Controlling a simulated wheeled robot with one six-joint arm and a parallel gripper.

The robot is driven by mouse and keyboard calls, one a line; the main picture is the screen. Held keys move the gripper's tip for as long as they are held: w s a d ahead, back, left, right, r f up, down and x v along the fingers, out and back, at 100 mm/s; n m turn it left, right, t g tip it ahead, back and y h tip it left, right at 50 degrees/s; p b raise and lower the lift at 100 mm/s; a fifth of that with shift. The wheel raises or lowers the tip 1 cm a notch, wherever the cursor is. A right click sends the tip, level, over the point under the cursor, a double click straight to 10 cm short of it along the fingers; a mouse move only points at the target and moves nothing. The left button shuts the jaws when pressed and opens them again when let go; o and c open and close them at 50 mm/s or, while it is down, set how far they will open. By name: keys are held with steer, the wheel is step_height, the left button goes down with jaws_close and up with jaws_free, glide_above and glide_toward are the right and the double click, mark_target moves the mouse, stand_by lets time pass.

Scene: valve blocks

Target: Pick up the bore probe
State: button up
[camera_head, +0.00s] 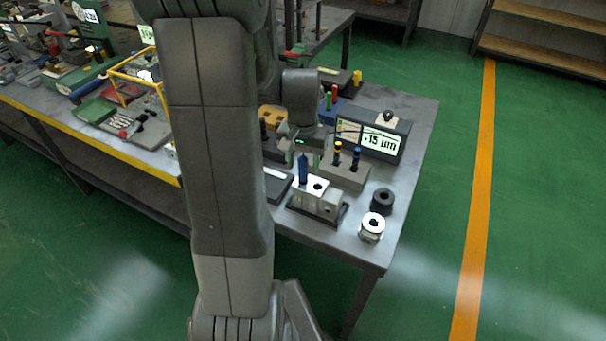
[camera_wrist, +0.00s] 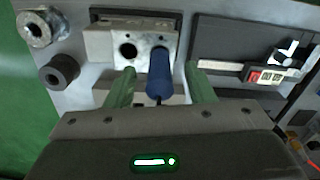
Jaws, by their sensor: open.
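The bore probe (camera_head: 303,170) has a blue cylindrical handle and stands upright at a light metal valve block (camera_head: 328,205), beside an open dark bore. In the wrist view the probe (camera_wrist: 160,72) is in the middle, in front of the block (camera_wrist: 103,46). My gripper (camera_wrist: 161,78) is open, with one green finger on each side of the handle and visible gaps between. In the head view my gripper (camera_head: 303,158) is just behind the probe, partly hidden by it. The probe's lower end is hidden.
A black ring (camera_head: 382,201) and a silver ring (camera_head: 372,229) stand near the table's right edge. A grey stand (camera_head: 346,175) with dark-handled probes and a display (camera_head: 381,142) are close behind the block. A caliper-like tool (camera_wrist: 240,70) lies to the right in the wrist view.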

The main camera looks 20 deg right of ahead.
steer(key=shift+f, duration=0.85)
steer(key=shift+c, duration=0.2)
jaws_close()
steer(key=shift+r, duration=0.1)
